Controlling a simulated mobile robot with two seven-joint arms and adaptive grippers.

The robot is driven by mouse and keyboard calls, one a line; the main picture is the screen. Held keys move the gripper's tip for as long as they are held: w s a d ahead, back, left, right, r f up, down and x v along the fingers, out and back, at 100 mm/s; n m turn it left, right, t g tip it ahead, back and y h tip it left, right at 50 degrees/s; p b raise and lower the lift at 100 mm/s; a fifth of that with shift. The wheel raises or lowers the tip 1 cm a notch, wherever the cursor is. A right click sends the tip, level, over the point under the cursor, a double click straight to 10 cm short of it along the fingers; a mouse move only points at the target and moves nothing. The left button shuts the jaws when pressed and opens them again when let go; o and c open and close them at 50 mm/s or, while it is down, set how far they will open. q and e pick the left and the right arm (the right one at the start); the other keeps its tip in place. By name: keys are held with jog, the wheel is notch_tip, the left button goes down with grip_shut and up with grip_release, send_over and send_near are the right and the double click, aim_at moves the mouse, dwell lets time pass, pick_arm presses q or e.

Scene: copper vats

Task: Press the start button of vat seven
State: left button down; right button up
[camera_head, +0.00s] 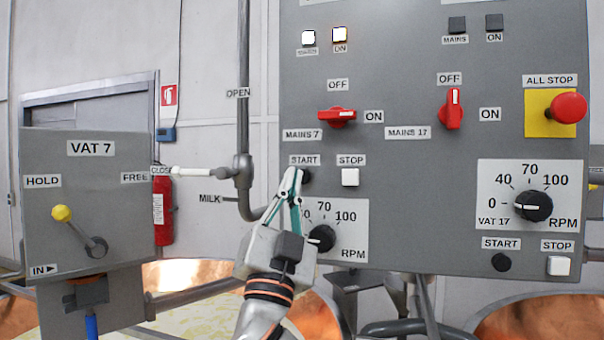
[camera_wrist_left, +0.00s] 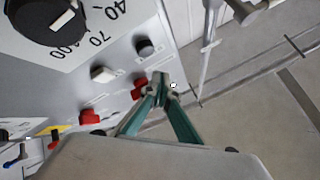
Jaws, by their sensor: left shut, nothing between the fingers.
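The start button of vat seven (camera_head: 305,177) is a round black knob under a START label on the grey control panel (camera_head: 420,235). My left gripper (camera_head: 291,174) is shut and empty, its fingertips just left of the button and hiding its left edge. In the left wrist view the black button (camera_wrist_left: 146,48) shows whole, and the closed fingertips (camera_wrist_left: 161,84) appear apart from it. I cannot tell their exact distance from the panel. The white stop button (camera_head: 350,177) is to the right of the start button. My right gripper is not in view.
The vat seven speed dial (camera_head: 321,238) is close beside my left gripper. The red MAINS 7 switch (camera_head: 338,117) points to ON, and a lamp (camera_head: 340,34) is lit. A white milk valve handle (camera_head: 200,172) and pipe (camera_head: 243,120) stand left. The VAT 7 box (camera_head: 85,195) is farther left.

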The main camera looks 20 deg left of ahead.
pick_arm(q)
jog(key=s, duration=0.2)
jog(key=shift+s+p, duration=0.3)
jog(key=shift+p, duration=0.05)
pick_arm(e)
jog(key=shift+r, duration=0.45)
